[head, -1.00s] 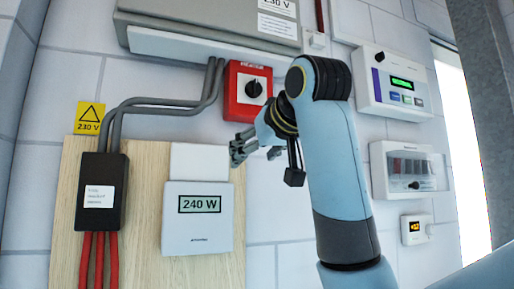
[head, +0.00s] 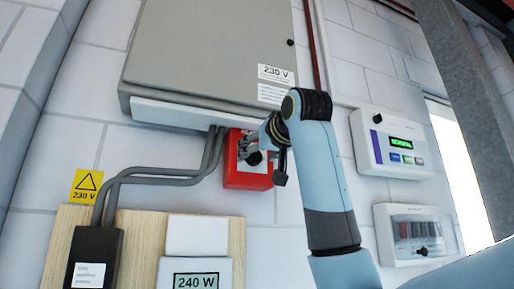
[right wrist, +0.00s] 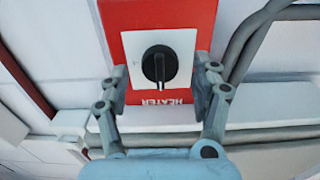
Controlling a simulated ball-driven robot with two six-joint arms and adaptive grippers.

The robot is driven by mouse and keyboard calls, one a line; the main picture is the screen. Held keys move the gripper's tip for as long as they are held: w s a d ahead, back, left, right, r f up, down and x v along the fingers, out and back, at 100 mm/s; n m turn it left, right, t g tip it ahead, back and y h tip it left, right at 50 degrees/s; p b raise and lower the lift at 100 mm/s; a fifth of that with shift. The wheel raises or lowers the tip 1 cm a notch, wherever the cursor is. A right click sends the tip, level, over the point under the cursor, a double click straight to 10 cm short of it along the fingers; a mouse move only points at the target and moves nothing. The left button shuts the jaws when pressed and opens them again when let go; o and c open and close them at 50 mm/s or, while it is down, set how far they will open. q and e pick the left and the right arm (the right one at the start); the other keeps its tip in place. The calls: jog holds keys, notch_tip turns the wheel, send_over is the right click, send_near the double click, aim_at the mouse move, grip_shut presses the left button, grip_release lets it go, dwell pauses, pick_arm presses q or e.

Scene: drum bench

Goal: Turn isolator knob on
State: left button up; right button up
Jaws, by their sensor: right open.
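The isolator is a red box with a white plate, marked HEATER, on the wall below the grey cabinet; its red side shows in the head view (head: 247,179). In the right wrist view the isolator box (right wrist: 196,14) appears upside down. Its black knob (right wrist: 159,64) sits in the middle of the white plate, with its grip bar along the picture's vertical. My right gripper (head: 250,150) is in front of the box and partly hides it. In the right wrist view its open fingers (right wrist: 160,88) stand on either side of the knob, apart from it. My left gripper is not in view.
A grey cabinet (head: 215,55) hangs just above the isolator. Grey conduits (head: 160,180) run close on its left. A wooden board (head: 62,232) with a 240 W meter (head: 195,281) is below. A panel with a green display (head: 388,140) is on the right.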

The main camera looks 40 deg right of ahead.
jog(key=shift+w+d, duration=0.15)
jog(key=shift+w, duration=0.45)
jog(key=shift+c, duration=0.2)
jog(key=c, duration=1.2)
jog(key=shift+o, duration=0.2)
